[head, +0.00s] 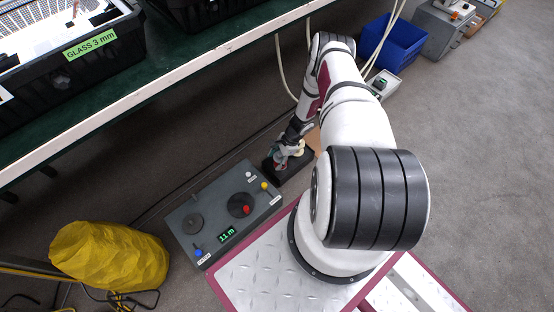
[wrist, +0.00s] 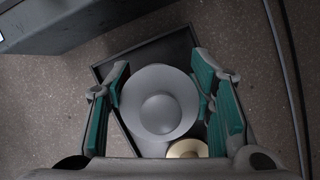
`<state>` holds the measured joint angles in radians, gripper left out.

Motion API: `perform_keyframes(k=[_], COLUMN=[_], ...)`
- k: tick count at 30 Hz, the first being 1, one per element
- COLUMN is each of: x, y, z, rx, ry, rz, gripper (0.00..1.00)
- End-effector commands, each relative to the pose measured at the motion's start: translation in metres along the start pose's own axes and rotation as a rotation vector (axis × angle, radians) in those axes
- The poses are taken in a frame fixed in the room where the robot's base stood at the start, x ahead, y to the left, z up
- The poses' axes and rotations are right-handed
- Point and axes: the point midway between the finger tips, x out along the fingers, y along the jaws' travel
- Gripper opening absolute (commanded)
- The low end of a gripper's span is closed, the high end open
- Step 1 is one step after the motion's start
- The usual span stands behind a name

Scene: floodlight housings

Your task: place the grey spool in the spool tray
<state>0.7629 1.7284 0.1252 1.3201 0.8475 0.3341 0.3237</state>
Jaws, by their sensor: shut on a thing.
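The grey spool (wrist: 160,102) is between the two teal-padded fingers of my gripper (wrist: 162,85), which is shut on it, in the wrist view. It sits over the dark spool tray (wrist: 178,48); I cannot tell whether it touches the tray floor. A cream or brass-coloured spool (wrist: 187,149) is partly visible beside it, low in the tray area. In the head view my gripper (head: 283,158) is at the black tray (head: 294,172) on the floor, and the grey spool is hard to make out there.
A grey control box (head: 222,212) with knobs and an "11 m" display lies left of the tray. A yellow sack (head: 110,256) stands at lower left. A bench (head: 150,95) with black crates is above left. A blue bin (head: 392,42) is at the back. The right floor is clear.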

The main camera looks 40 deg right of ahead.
Motion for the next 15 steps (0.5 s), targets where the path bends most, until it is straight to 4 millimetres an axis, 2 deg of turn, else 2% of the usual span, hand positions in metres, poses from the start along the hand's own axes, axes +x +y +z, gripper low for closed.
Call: perform_keyframes(k=[1,3,15], x=[0.0013,0.0007,-0.0018], y=[0.0002,0.0002,0.0001], z=[-0.0005,-0.0003,0.0007], rx=[0.0,0.0,0.0], ry=[0.0,0.0,0.0], rz=[0.0,0.0,0.0], gripper=[0.53,0.69,0.69])
